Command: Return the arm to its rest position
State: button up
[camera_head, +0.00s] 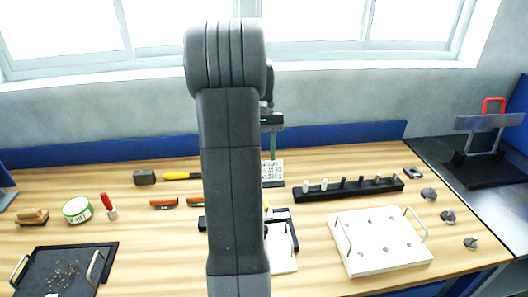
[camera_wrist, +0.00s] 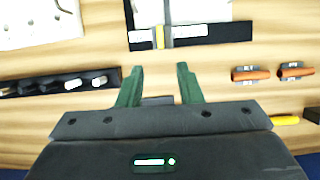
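My arm stands upright in the middle of the head view and covers the centre of the wooden workbench (camera_head: 150,243). My gripper (camera_head: 272,152) shows only in part beyond it, raised near the back of the bench. In the wrist view my gripper (camera_wrist: 160,70) has two green fingers spread apart. Nothing shows between the fingertips, and bench top lies beneath them. Ahead of the fingers is a dark tray (camera_wrist: 222,33) with a white sheet, partly hidden behind my arm in the head view.
A black peg rack (camera_head: 350,190) and a white holed board (camera_head: 375,262) are on the right. Several round metal pieces (camera_head: 447,216) lie near the right end. A hammer (camera_head: 146,178), a tin (camera_head: 77,210) and a black tray (camera_head: 110,250) are on the left.

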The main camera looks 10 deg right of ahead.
jog(key=shift+s+f, duration=0.1)
jog(key=p+x, duration=0.1)
jog(key=x, duration=1.2)
jog(key=shift+s+f, duration=0.15)
jog(key=shift+f, duration=0.1)
